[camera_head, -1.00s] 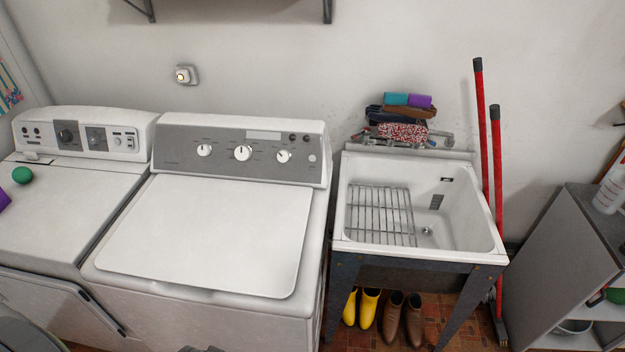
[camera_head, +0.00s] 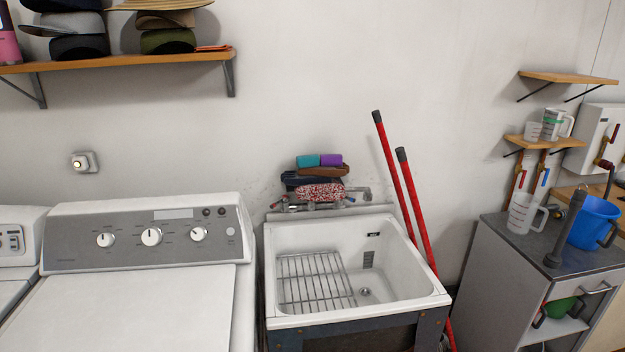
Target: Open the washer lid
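The washer (camera_head: 246,300) is a white top-loader at the lower left, with a grey control panel (camera_head: 75,248) and three white knobs along its back. Its white lid (camera_head: 120,310) lies flat and closed, and the lid's front part is cut off by the bottom of the view. Neither of my grippers shows in the head view.
A white utility sink (camera_head: 405,290) with a wire rack (camera_head: 315,282) stands right of the washer. Red-handled poles (camera_head: 395,180) lean behind it. A grey cabinet (camera_head: 490,285) stands at the right. A hat shelf (camera_head: 120,60) hangs above the washer. Another machine (camera_head: 18,235) adjoins it on the left.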

